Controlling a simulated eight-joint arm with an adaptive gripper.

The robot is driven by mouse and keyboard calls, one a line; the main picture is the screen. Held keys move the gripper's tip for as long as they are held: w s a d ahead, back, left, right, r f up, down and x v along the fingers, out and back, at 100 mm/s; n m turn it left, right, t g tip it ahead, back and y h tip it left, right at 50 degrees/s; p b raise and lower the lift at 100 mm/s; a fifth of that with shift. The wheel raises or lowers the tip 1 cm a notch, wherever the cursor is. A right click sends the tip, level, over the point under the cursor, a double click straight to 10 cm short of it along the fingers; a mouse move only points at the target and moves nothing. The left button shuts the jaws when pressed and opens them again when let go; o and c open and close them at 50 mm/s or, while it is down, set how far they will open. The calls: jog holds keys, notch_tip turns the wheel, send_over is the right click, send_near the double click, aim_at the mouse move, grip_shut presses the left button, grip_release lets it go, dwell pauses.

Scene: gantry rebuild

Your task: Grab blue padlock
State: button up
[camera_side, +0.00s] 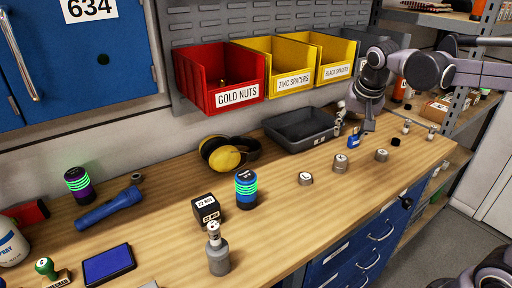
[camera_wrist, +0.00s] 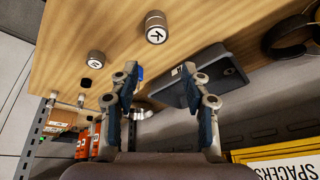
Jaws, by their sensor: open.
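The small blue padlock (camera_side: 354,141) stands on the wooden workbench near its back right, right of the grey tray. My gripper (camera_side: 354,122) is just above it in the side view, fingers pointing down. In the wrist view my gripper (camera_wrist: 160,70) is open, with a wide gap between its fingertips. A bit of blue, likely the padlock (camera_wrist: 140,72), shows beside the left fingertip, mostly hidden by that finger. I cannot tell whether they touch.
A grey tray (camera_side: 300,128) stands left of the padlock, below red (camera_side: 220,80) and yellow (camera_side: 285,68) wall bins. Small metal cylinders (camera_side: 382,155) stand in front and to the right. A blue-green lit cylinder (camera_side: 246,190) and a flashlight (camera_side: 108,209) are further left.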

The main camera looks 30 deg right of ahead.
jog(key=w+d+m+g+h, duration=0.1)
jog(key=w+d+m+g, duration=0.1)
jog(key=w+d+m, duration=0.35)
jog(key=m+g, duration=0.2)
jog(key=m, duration=0.3)
send_near(355, 136)
jog(key=shift+h, duration=0.4)
jog(key=x, duration=0.4)
jog(key=shift+w+d+f, duration=0.1)
jog(key=shift+w+f, duration=0.25)
jog(key=shift+f, duration=0.05)
jog(key=shift+s+a+x, duration=0.15)
jog(key=shift+x, duration=1.15)
jog(key=shift+s+a+x, duration=0.15)
jog(key=shift+a+x, duration=0.05)
jog(key=shift+x, duration=1.1)
jog(key=shift+f, duration=0.15)
grip_shut()
